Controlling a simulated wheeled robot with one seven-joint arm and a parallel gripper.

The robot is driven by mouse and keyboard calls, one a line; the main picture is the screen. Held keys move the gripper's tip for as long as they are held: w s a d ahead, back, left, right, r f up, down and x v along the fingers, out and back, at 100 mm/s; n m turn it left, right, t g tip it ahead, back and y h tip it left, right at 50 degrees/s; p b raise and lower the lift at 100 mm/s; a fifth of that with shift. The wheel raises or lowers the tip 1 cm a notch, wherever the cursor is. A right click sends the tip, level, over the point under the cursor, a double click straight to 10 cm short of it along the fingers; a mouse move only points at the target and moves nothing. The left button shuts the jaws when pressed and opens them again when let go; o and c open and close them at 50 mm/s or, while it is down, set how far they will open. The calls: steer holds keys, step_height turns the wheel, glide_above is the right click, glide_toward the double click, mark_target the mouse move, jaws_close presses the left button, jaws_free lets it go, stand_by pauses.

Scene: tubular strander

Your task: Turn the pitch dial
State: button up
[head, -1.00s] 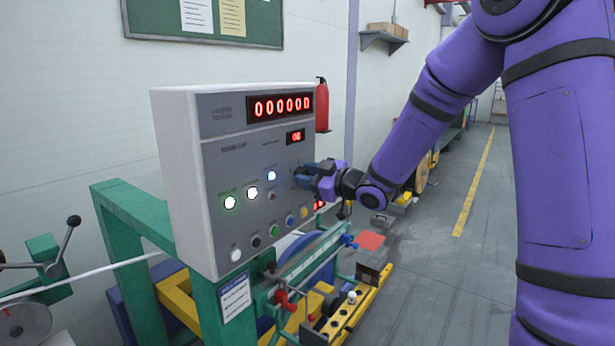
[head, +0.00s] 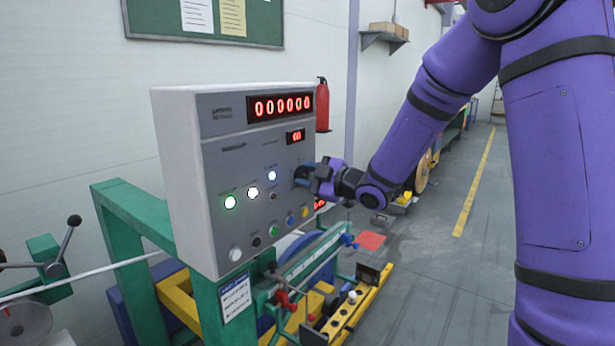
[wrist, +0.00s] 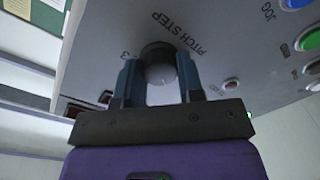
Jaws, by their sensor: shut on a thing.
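The pitch dial (wrist: 159,68) is a dark round knob with a light grey face, under the words "PITCH STEP" in the wrist view. My gripper (wrist: 158,85) has one blue finger on each side of the dial and is shut on it. In the head view my gripper (head: 304,174) reaches the right side of the grey control panel (head: 225,150), and its fingers hide the dial there. A small red display (head: 296,136) sits above the dial, and a longer red display (head: 281,106) shows a row of zeros.
A red extinguisher (head: 322,105) hangs behind the panel. The floor to the right is open around a yellow line (head: 474,185).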

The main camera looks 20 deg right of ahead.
steer(key=o, duration=0.9)
steer(key=v, duration=1.1)
steer(key=shift+w, duration=0.1)
steer(key=shift+r, duration=0.1)
